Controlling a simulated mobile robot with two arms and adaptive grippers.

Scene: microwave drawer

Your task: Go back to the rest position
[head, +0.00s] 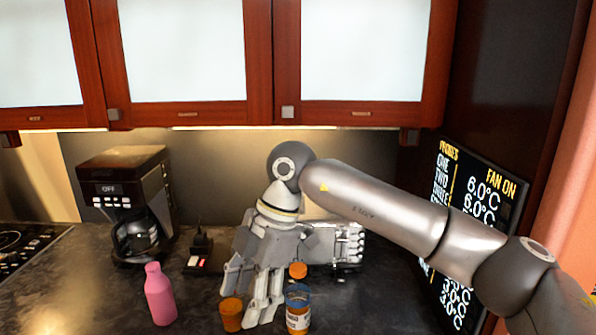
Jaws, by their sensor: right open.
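My right arm comes in from the right, and its gripper (248,300) points down over the counter. The gripper is open, with its fingers just behind and between an orange-brown jar (231,314) and a clear bottle with orange contents and a label (298,312). I cannot tell whether a finger touches either of them. Nothing shows held between the fingers. My left gripper is not in view.
A pink bottle (159,294) stands left of the gripper. A coffee maker (128,200) stands at the back left, beside a stove (22,243). Wall cabinets (190,112) hang above. A dark display (470,215) stands at right. The counter (375,300) is clear right of the bottles.

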